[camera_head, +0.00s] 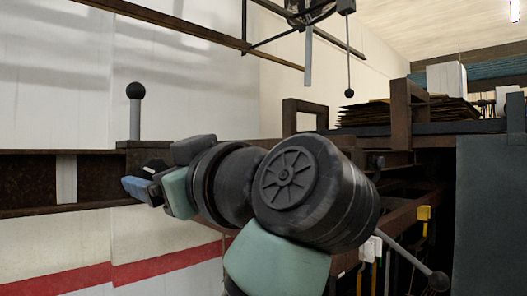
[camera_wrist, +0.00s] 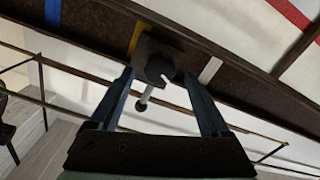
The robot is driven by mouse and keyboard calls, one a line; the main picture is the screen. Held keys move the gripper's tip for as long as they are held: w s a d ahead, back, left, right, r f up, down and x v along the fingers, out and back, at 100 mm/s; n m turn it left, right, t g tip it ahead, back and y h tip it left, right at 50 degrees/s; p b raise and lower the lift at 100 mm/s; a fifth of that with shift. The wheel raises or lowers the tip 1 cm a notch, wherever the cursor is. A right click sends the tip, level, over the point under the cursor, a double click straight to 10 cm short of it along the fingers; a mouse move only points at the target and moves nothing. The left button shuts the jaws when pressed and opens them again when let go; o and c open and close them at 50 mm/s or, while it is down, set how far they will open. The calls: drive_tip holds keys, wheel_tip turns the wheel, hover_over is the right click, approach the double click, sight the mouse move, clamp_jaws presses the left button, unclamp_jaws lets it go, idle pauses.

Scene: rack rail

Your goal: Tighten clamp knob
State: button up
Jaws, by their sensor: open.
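The dark clamp knob (camera_wrist: 158,68) sits on a dark plate on the rusty rail in the wrist view. A pale lever with a black ball end (camera_wrist: 142,104) shows just below it. The same lever appears to stand upright on the rail in the head view (camera_head: 135,92). My gripper (camera_wrist: 159,82) is open, with one blue finger on each side of the knob in the picture. I cannot tell whether the fingers touch it. In the head view my gripper (camera_head: 141,186) is at the rail by the clamp, and the knob is mostly hidden there.
The rusty rail (camera_head: 25,178) runs along the white wall and bears a white strip (camera_head: 66,180). A yellow strip (camera_wrist: 134,38) and a blue strip (camera_wrist: 53,13) also mark it. A rack with stacked sheets (camera_head: 410,112) and a ball-ended lever (camera_head: 437,281) stand at right.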

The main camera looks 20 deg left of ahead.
sight(156, 172)
drive_tip(key=shift+p+x, duration=0.4)
drive_tip(key=shift+x, duration=0.7)
drive_tip(key=shift+w+a, duration=0.2)
drive_tip(key=shift+a, duration=0.2)
drive_tip(key=shift+c, duration=0.2)
clamp_jaws()
